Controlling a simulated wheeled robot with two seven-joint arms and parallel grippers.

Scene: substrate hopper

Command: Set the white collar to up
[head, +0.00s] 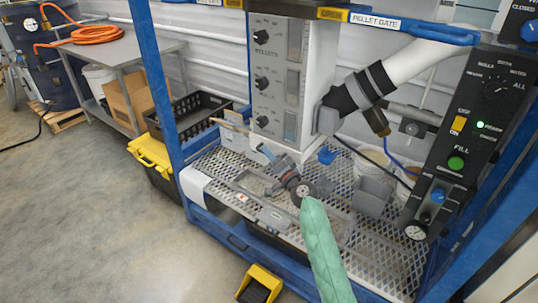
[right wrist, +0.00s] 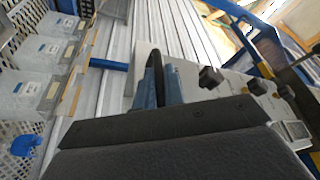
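I cannot make out with certainty which part is the white collar. A thick white pipe (head: 414,60) slants down into a black coupling (head: 362,89) beside the white hopper cabinet (head: 318,80). My right gripper (head: 264,152), on a green-sleeved arm, is below the cabinet, above the mesh deck, pointing up and left. In the right wrist view, its blue fingers (right wrist: 158,92) stand close together with dark material between them and look shut. No held object shows. The cabinet's black knobs (right wrist: 210,78) are to their right, apart from them. My left gripper is out of view.
A black control panel (head: 470,130) stands at the right, with dials and a green FILL button. Blue frame posts (head: 165,90) bound the deck (head: 385,245). A grey bin (head: 372,195) and a small blue piece (head: 326,155) are on the deck. Open floor lies at left.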

